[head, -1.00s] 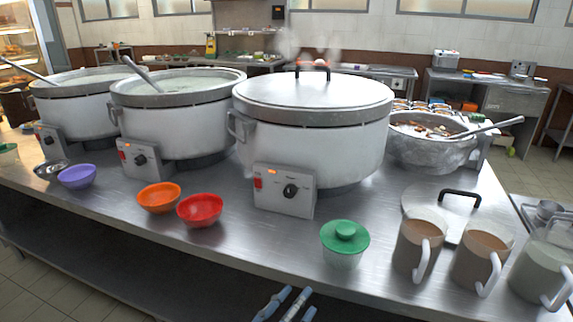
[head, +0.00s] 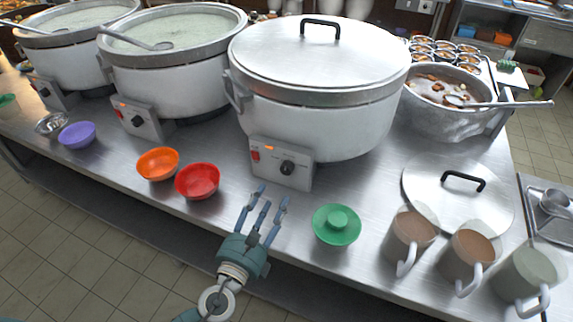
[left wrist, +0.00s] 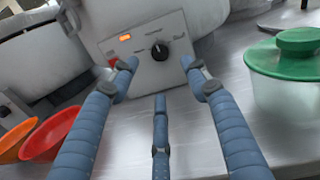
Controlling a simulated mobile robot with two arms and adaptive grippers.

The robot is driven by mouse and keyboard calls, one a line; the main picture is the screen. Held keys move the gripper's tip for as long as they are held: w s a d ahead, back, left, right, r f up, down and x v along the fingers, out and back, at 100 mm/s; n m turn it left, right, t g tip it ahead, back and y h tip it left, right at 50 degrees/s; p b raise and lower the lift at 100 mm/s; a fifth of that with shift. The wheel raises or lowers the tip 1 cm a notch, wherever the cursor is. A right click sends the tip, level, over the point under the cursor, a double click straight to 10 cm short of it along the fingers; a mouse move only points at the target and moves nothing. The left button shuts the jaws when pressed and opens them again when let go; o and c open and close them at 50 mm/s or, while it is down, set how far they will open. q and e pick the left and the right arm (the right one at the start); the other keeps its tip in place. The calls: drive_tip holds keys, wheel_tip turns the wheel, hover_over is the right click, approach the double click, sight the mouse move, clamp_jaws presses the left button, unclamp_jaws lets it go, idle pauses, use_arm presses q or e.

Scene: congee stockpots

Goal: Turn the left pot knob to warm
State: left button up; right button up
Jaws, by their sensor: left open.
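Three large white pots stand in a row on the steel counter. The left pot (head: 75,65) is open, with its control box and dark knob (head: 43,91) at the far left. The middle pot (head: 180,85) is open, with a dark knob (head: 138,121). The right pot (head: 310,118) is lidded; its box has a red switch, an orange light and a black knob (head: 287,167). My left gripper (head: 266,200) is open and empty, just in front of this right box. In the left wrist view, the black knob (left wrist: 159,51) shows between and beyond the spread fingers (left wrist: 160,78).
Orange (head: 158,164) and red (head: 198,181) bowls lie left of my left gripper. A green-lidded tub (head: 337,224) stands close on its right. Several mugs and a loose lid (head: 430,190) fill the right. A purple bowl (head: 77,135) sits near the left boxes.

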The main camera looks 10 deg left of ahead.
sight(285, 172)
use_arm(q)
drive_tip(key=p+x, duration=0.1)
drive_tip(key=x, duration=0.8)
drive_tip(key=shift+w+d, duration=0.15)
drive_tip(key=shift+w, duration=0.15)
drive_tip(key=c, duration=1.1)
